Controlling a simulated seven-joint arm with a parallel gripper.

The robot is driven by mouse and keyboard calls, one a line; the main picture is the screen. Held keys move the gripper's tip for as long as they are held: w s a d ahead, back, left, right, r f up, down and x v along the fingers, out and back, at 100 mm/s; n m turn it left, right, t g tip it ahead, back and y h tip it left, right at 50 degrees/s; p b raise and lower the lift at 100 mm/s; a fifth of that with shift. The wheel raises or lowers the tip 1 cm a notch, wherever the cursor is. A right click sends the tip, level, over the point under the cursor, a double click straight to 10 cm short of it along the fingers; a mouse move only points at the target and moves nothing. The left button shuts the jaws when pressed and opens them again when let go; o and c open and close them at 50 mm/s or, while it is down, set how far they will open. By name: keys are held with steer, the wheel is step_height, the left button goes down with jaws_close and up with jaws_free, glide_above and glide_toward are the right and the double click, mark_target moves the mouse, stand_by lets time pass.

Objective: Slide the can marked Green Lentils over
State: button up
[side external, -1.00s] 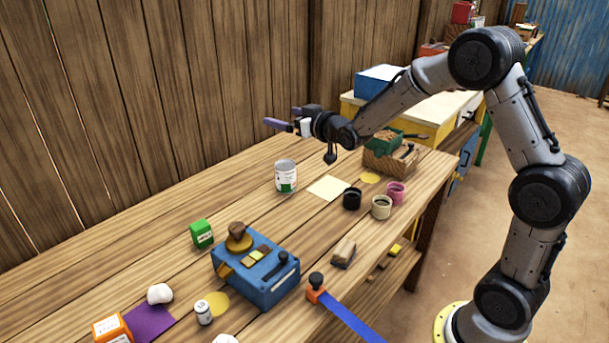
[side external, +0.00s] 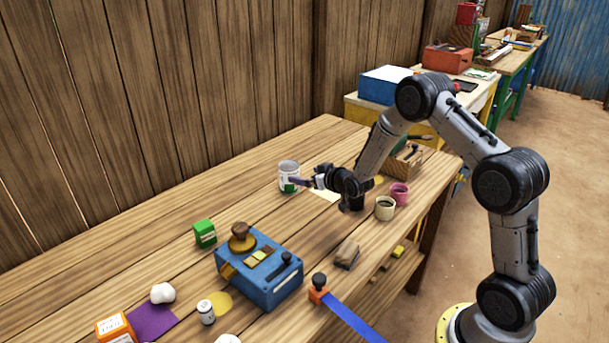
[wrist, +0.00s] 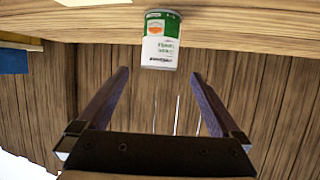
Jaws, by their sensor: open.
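The can (side external: 288,170) is white and green with a grey top and stands upright on the wooden table. In the wrist view the can (wrist: 160,45) appears upside down, with an orange patch and lettering too blurred to read surely. My gripper (side external: 298,182) is low at the can's right side in the side view, its purple fingers overlapping the can's lower part. In the wrist view my gripper (wrist: 160,76) is open and empty. The can lies just beyond the fingertips, in line with the gap. Whether a finger touches it I cannot tell.
A pale sheet (side external: 324,196) lies beside the can, partly behind my gripper. A cream pot (side external: 385,208) and a pink pot (side external: 400,194) stand to the right. A green box (side external: 204,233) and a blue device (side external: 262,280) are nearer. The table left of the can is clear.

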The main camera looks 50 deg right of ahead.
mark_target(285, 171)
steer(key=x, duration=1.3)
steer(key=shift+w+f, duration=0.1)
steer(key=shift+w, duration=0.25)
steer(key=c, duration=1.5)
steer(key=shift+a, duration=9.9)
steer(key=shift+c, duration=0.2)
steer(key=o, duration=1.5)
steer(key=shift+o, duration=0.2)
